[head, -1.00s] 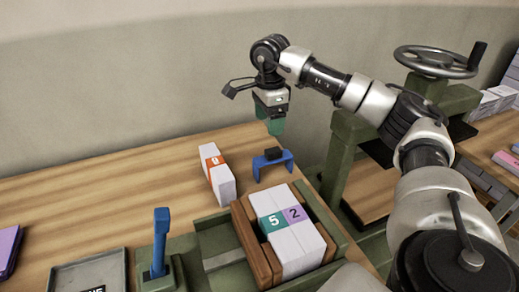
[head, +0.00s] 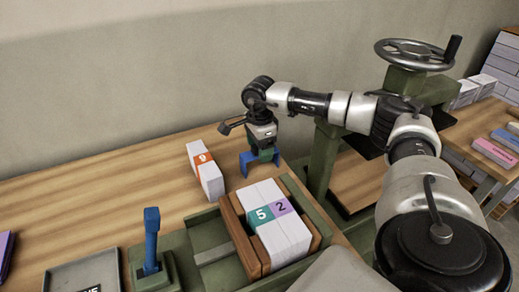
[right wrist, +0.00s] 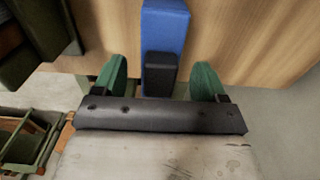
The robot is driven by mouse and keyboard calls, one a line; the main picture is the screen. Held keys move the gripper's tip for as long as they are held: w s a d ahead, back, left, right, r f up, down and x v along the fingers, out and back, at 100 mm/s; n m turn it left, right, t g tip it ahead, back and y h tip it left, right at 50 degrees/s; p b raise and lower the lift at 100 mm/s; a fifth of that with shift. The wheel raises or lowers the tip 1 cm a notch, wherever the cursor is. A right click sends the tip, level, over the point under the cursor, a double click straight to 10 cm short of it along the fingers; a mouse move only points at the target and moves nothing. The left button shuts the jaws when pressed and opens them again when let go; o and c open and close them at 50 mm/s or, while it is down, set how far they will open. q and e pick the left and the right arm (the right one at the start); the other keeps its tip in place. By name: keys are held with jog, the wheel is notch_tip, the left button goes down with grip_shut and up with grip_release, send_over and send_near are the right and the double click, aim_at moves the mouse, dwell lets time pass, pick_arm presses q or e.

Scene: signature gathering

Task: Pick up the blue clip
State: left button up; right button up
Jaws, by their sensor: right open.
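The blue clip (head: 247,162) stands on the wooden table near its back right edge, behind the wooden tray. It is a blue arch with a small black block on top, which shows in the right wrist view, where the clip (right wrist: 165,30) lies between the fingers. My right gripper (head: 264,152) is directly over the clip and partly hides it. Its green fingers are apart, one on each side of the black block, and I see a gap at each side. My left gripper is not in view.
A white paper stack with an orange label (head: 206,172) stands just left of the clip. A wooden tray (head: 240,240) holds stacks labelled 5 and 2. A blue upright handle (head: 151,240) and a grey tray (head: 85,277) are at front left. A green press with a handwheel (head: 417,54) stands right.

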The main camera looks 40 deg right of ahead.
jog(key=shift+r, duration=0.1)
jog(key=c, duration=1)
